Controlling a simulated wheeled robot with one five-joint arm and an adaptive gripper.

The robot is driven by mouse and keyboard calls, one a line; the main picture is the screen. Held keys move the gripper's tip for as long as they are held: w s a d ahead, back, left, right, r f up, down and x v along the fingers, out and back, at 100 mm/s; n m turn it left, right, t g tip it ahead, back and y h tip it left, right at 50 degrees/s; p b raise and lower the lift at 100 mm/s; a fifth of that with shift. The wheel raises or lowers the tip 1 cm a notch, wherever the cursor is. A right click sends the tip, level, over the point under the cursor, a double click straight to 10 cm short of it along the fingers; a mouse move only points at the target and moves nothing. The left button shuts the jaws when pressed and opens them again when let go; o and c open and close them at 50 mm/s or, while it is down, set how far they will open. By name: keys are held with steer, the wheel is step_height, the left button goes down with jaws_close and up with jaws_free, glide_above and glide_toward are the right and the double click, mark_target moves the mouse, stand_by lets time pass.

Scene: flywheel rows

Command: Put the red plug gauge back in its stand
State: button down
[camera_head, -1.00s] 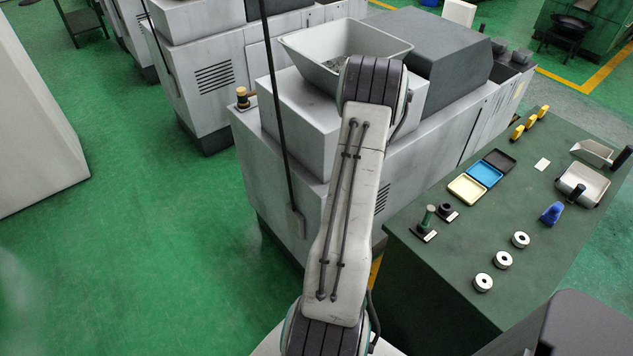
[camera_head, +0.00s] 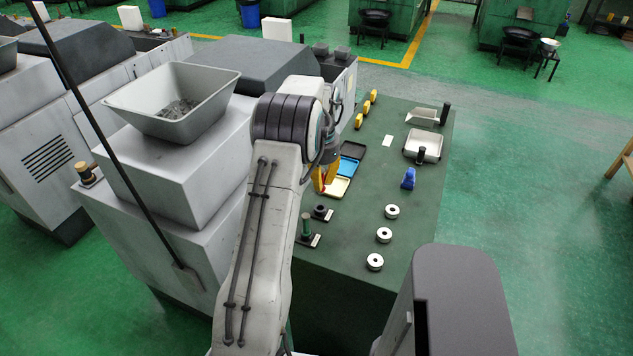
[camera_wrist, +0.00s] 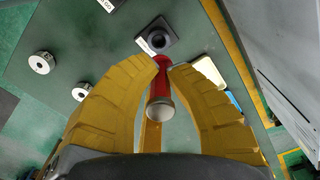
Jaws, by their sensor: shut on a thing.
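My gripper (camera_wrist: 160,75) is shut on the red plug gauge (camera_wrist: 162,83), whose pale round end faces the wrist camera. In the head view my gripper (camera_head: 325,181) shows as yellow fingers over the bench, partly hidden by my arm. The empty black stand (camera_wrist: 157,38), with a hole and a white label, lies just beyond the gauge in the wrist view. It also shows in the head view (camera_head: 321,212), a little in front of my gripper. The gauge appears apart from the stand, though its far end overlaps the stand's edge in the wrist view.
A green plug gauge (camera_head: 306,226) stands in a stand beside the empty one. Several white rings (camera_head: 383,235), a blue object (camera_head: 408,178) and small trays (camera_head: 336,187) sit on the green bench (camera_head: 350,245). A grey machine with a hopper (camera_head: 173,105) borders the left.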

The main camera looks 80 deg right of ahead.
steer(key=shift+a+m, duration=0.15)
steer(key=shift+m, duration=0.25)
steer(key=shift+f+b, duration=1.35)
steer(key=shift+f, duration=0.7)
steer(key=shift+f, duration=0.35)
steer(key=shift+f+b, duration=0.85)
steer(key=shift+f, duration=0.15)
steer(key=c, duration=1.2)
jaws_free()
steer(key=shift+c, duration=0.2)
